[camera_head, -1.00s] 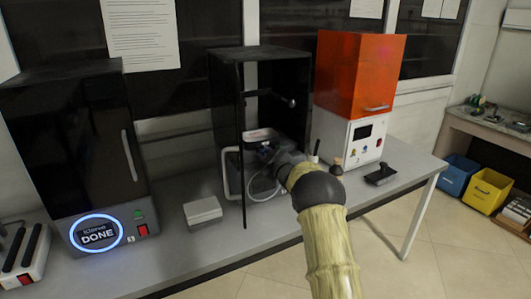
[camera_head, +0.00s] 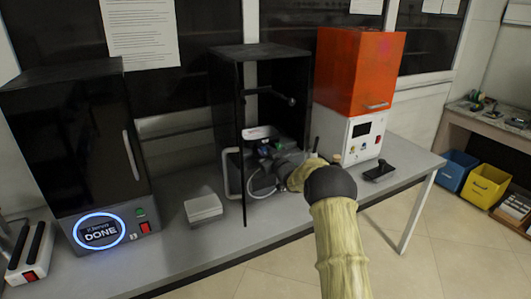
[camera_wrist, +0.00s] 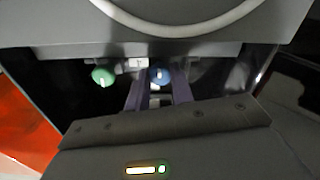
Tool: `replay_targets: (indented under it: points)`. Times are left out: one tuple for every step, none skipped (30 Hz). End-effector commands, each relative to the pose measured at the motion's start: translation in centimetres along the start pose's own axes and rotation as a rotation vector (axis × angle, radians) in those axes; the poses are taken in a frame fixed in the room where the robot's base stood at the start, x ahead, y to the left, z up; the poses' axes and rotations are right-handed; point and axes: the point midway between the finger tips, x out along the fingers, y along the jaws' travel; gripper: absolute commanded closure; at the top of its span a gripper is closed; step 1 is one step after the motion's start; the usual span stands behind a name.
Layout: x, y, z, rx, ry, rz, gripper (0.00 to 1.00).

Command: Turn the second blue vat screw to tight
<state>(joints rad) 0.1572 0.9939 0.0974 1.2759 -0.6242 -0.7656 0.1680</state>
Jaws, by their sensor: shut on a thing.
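A blue vat screw (camera_wrist: 160,74) shows in the wrist view, between the two fingers of my gripper (camera_wrist: 158,95). The fingers are shut on it, and they hide part of its sides. A green screw knob (camera_wrist: 103,77) is to its left, apart from the fingers, with a small pale label between the two. In the head view, my gripper (camera_head: 264,151) reaches into the open black printer (camera_head: 227,105), just in front of the pale vat (camera_head: 261,132).
A clear-fronted door with a white handle (camera_head: 234,172) stands open at the printer's left. A white box (camera_head: 203,208) lies on the table left of it. The orange-topped printer (camera_head: 360,75) and a black tray (camera_head: 380,171) are to the right.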

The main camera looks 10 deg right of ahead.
Motion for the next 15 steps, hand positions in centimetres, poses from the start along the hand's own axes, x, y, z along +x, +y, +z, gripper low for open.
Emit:
replay_targets:
  points:
    - [-0.09, 0.03, 0.45, 0.001, -0.008, 0.001, 1.0]
    - [-0.09, 0.03, 0.46, 0.001, -0.008, 0.001, 1.0]
    - [-0.09, 0.03, 0.47, 0.001, -0.008, 0.001, 1.0]
    - [-0.09, 0.03, 0.47, 0.0, -0.009, 0.001, 1.0]
    - [-0.09, 0.02, 0.48, 0.0, -0.009, 0.001, 1.0]
    - [-0.09, 0.02, 0.48, 0.0, -0.009, 0.0, 1.0]
    - [-0.09, 0.02, 0.49, 0.0, -0.009, 0.0, 0.73]
    - [-0.09, 0.02, 0.49, 0.0, -0.009, 0.0, 0.67]
    - [-0.09, 0.01, 0.46, 0.0, -0.008, 0.0, 0.59]
    - [-0.08, 0.01, 0.43, 0.0, -0.007, 0.0, 0.56]
    - [-0.07, 0.01, 0.39, 0.0, -0.007, 0.0, 0.56]
    - [-0.06, 0.01, 0.34, -0.001, -0.006, 0.0, 0.56]
    - [-0.06, 0.0, 0.31, -0.001, -0.005, 0.0, 0.56]
    - [-0.05, -0.01, 0.28, -0.001, -0.005, 0.0, 0.56]
    - [-0.04, -0.01, 0.25, -0.001, -0.004, 0.0, 0.56]
